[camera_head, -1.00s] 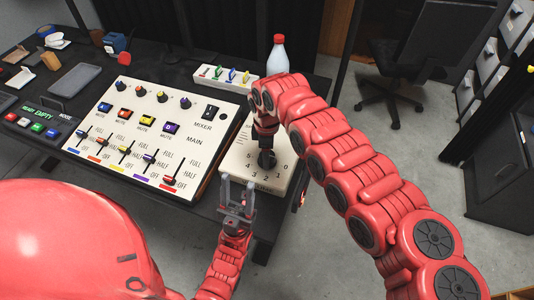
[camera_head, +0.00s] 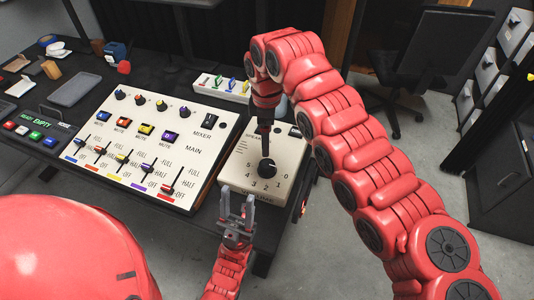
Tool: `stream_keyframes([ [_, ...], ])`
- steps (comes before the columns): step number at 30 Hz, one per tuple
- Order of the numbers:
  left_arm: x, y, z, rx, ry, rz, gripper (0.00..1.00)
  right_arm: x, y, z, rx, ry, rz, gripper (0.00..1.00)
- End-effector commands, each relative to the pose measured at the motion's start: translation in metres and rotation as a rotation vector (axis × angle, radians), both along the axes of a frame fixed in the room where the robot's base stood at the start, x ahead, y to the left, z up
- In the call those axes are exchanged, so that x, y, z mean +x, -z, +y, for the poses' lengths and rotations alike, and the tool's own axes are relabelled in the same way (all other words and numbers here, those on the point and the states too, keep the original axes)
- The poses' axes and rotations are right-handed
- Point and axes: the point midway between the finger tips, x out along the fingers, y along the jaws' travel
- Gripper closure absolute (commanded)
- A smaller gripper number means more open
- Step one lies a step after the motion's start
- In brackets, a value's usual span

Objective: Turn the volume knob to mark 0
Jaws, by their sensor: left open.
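The volume knob (camera_head: 268,169) is a dark round knob on a cream speaker box (camera_head: 233,171) with a printed scale from 0 at its right to 5 at its left. Its pointer cannot be made out. My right gripper (camera_head: 265,151) points down at the knob from above, its dark narrow end at the knob's upper edge. Whether its fingers are open or shut around the knob is not clear. My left gripper (camera_head: 237,211) is open and empty in front of the box's near edge, apart from the knob.
A cream mixer panel (camera_head: 190,150) with coloured buttons and sliders lies left of the speaker box. Behind are a white strip with coloured switches (camera_head: 208,80) and a phone-like grey tray (camera_head: 75,89). A chair (camera_head: 420,60) stands beyond the black table.

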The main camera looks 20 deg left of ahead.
Motion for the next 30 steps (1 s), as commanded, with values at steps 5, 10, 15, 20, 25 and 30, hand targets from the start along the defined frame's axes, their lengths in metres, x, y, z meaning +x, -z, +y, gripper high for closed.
stream_keyframes([
  [5,0.0,0.003,0.0,0.0,0.0,0.0,0.5,0.001,-0.036,0.0,0.0,0.001,-0.003,0.07],
  [10,0.0,0.004,0.0,0.0,0.0,0.0,0.5,0.0,-0.051,0.0,0.0,0.0,0.0,0.07],
  [15,0.0,0.004,0.0,0.0,0.0,0.0,0.5,0.0,-0.055,0.0,0.001,0.0,0.001,0.07],
  [20,0.0,0.004,0.0,0.0,0.0,0.0,0.5,0.0,-0.054,0.0,0.0,0.0,0.001,0.07],
  [25,0.0,0.004,0.0,0.0,0.0,0.0,0.5,0.0,-0.054,0.0,0.0,0.0,0.001,0.07],
  [30,0.0,-0.013,0.0,0.0,0.0,0.0,0.5,0.0,-0.071,0.0,0.0,0.001,0.001,0.07],
])
